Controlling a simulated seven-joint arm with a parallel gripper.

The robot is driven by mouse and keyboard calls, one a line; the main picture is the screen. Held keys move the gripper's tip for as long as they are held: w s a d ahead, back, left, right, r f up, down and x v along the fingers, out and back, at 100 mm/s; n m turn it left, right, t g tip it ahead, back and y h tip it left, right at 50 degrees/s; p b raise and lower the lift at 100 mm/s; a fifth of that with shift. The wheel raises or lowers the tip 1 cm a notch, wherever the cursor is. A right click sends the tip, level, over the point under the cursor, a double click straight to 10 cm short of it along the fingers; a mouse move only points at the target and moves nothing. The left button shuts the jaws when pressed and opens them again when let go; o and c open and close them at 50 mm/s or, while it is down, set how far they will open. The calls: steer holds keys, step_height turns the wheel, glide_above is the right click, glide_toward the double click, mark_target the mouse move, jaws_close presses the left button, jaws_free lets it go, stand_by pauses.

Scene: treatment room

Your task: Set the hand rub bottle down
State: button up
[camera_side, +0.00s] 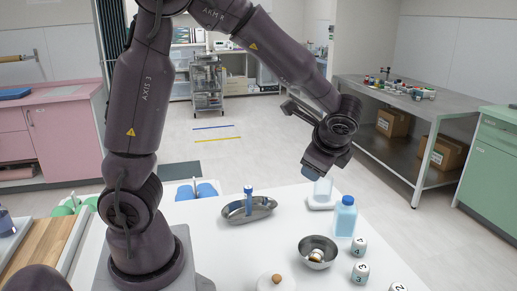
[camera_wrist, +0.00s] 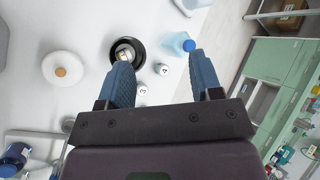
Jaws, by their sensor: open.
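The hand rub bottle (camera_side: 345,218), light blue with a blue cap, stands upright on the white table, right of centre in the side view. In the wrist view the bottle (camera_wrist: 178,41) shows beyond the fingertips, nearer the right finger. My gripper (camera_side: 318,174) is above the table, up and to the left of the bottle in the side view. Its blue fingers are spread apart in the wrist view (camera_wrist: 158,56), with nothing held between them. The bottle appears clear of the fingers.
A metal bowl (camera_side: 329,244) with small items sits in front of the bottle, beside numbered white pots (camera_side: 358,247). A white stand (camera_side: 322,195) is behind it. A kidney dish (camera_side: 236,212) and a knobbed white lid (camera_side: 276,283) are further left.

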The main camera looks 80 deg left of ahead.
steer(key=s+d+r+n+t+h, duration=0.2)
steer(key=s+d+r+n+h, duration=0.1)
steer(key=s, duration=0.4)
steer(key=s+d+r+n+t+h, duration=0.2)
steer(key=s+d+r+n+h, duration=0.2)
steer(key=s, duration=0.4)
steer(key=shift+s+d+r+n+h, duration=0.25)
steer(key=shift+d+r+n, duration=0.2)
steer(key=shift+n, duration=0.95)
